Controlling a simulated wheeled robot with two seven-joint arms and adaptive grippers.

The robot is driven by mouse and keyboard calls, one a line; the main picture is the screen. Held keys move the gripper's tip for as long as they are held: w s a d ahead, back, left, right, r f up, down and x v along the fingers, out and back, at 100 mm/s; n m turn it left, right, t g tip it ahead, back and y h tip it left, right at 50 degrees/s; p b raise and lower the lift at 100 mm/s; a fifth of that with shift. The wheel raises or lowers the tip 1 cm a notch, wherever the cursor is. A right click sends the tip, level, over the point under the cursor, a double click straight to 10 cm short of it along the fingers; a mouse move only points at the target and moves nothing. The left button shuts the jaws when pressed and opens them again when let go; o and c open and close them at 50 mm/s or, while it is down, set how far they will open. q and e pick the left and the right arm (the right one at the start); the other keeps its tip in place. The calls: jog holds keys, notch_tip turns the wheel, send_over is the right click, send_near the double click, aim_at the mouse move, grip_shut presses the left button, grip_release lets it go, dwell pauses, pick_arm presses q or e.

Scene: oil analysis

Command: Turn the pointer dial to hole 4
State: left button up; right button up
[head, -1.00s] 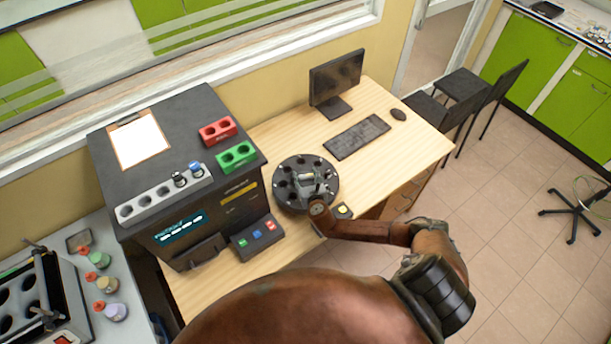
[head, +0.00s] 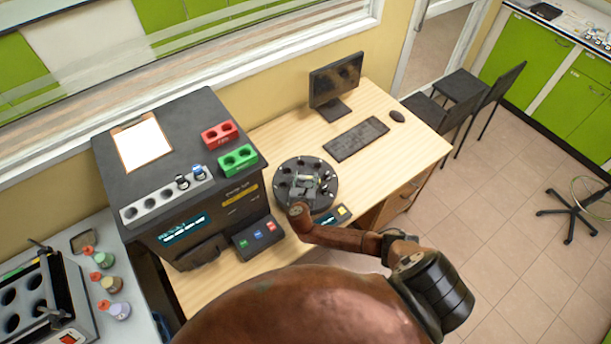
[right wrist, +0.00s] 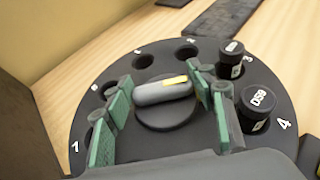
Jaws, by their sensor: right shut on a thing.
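The pointer dial (right wrist: 163,92) is a grey bar knob with a yellow mark at its right end, at the centre of a black round disc (right wrist: 150,52) with numbered holes. The yellow end points right in the right wrist view, toward the side with two black-capped vials. The vial marked DSB (right wrist: 257,104) stands beside the number 4 (right wrist: 284,125). My right gripper (right wrist: 165,105) is shut on the dial, its green-padded fingers at the bar's two ends. In the head view my right gripper (head: 302,189) is over the disc (head: 289,169). My left gripper is not in view.
The dark analyser (head: 110,165) stands left of the disc, with a red rack (head: 219,135) and green rack (head: 237,160) on top. A small button panel (head: 256,238) is in front. A keyboard (head: 356,139) and monitor (head: 336,80) are behind to the right.

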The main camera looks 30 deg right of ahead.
aim_at(305, 177)
jog(key=shift+w+a+m+g+h, duration=0.1)
jog(key=shift+m+g+h, duration=0.8)
jog(key=shift+m+h, duration=0.25)
jog(key=shift+m+g+h, duration=0.85)
jog(key=shift+m+g, duration=0.35)
jog(key=shift+m, duration=0.15)
jog(key=shift+r+b, duration=0.1)
jog(key=shift+b, duration=0.2)
jog(key=o, duration=1.2)
notch_tip(305, 177, up, 10)
jog(key=shift+f, duration=0.1)
